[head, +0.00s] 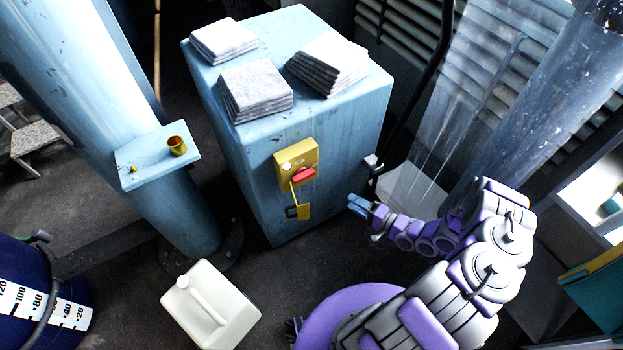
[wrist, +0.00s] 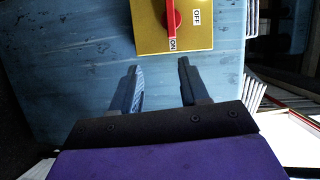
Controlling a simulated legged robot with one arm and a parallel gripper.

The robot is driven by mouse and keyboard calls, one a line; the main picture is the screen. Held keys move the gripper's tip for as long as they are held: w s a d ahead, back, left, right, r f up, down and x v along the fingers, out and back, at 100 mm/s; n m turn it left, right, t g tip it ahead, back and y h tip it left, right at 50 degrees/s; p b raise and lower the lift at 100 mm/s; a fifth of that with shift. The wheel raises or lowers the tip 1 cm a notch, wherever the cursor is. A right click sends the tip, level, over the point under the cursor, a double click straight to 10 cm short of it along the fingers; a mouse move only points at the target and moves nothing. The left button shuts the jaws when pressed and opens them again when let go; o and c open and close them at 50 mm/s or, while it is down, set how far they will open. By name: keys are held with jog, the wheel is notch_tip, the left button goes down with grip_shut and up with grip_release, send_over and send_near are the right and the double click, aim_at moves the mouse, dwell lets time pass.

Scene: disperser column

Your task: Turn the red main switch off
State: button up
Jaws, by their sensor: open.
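The red main switch (head: 304,175) sits on a yellow switch box (head: 285,158) on the front of a light blue cabinet. A yellow tag or padlock hangs below it in the head view. In the wrist view the red switch handle (wrist: 171,22) lies along the picture's vertical, its lower end by the ON label; OFF is printed to its right on the yellow plate (wrist: 150,30). My gripper (head: 356,203) is right of and below the switch in the head view. In the wrist view my gripper (wrist: 159,80) is open and empty, fingers apart, pointing at the cabinet below the plate, apart from the switch.
The blue cabinet (head: 245,165) bears several stacks of grey cloths or pads (head: 328,66). A white canister (head: 210,305) stands on the floor in front. A blue column (head: 170,210) with a small shelf (head: 130,150) stands left. Clear plastic sheeting hangs right.

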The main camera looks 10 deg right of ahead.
aim_at(306, 178)
jog(key=shift+m+y, duration=0.3)
jog(key=shift+y, duration=0.1)
jog(key=x, duration=1.2)
jog(key=s+a+r+x, duration=0.1)
jog(key=x, duration=0.5)
jog(key=shift+r, duration=0.15)
jog(key=shift+t, duration=0.3)
jog(key=shift+c, duration=0.4)
grip_shut()
